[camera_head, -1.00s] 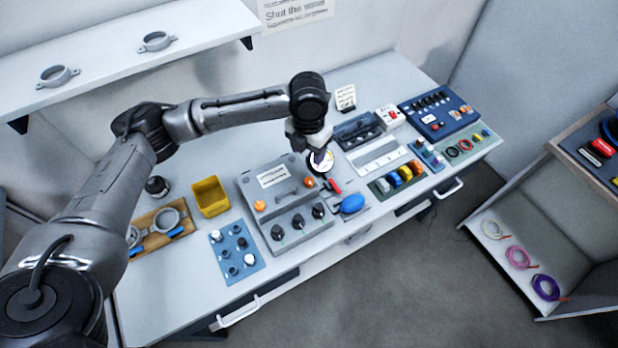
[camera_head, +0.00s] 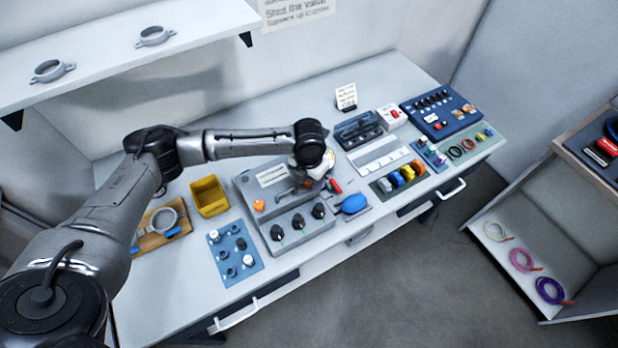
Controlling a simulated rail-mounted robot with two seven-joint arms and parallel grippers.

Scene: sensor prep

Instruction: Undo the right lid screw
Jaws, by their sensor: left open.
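The grey box (camera_head: 247,187) stands on the bench with a labelled lid and a dark handle. The left lid screw, an orange knob (camera_head: 258,206), sits at the lid's left front corner. My left gripper (camera_head: 309,182) is open and points down over the lid's right side, where the right lid screw is mostly hidden under it. I cannot tell whether the fingers are around or touching that screw. My right gripper is not in view.
A red-handled tool (camera_head: 335,186) and a blue oval thing (camera_head: 354,203) lie close right of the box. A yellow bin (camera_head: 209,197) stands to the left. A blue mat (camera_head: 243,268) with knobs lies in front left.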

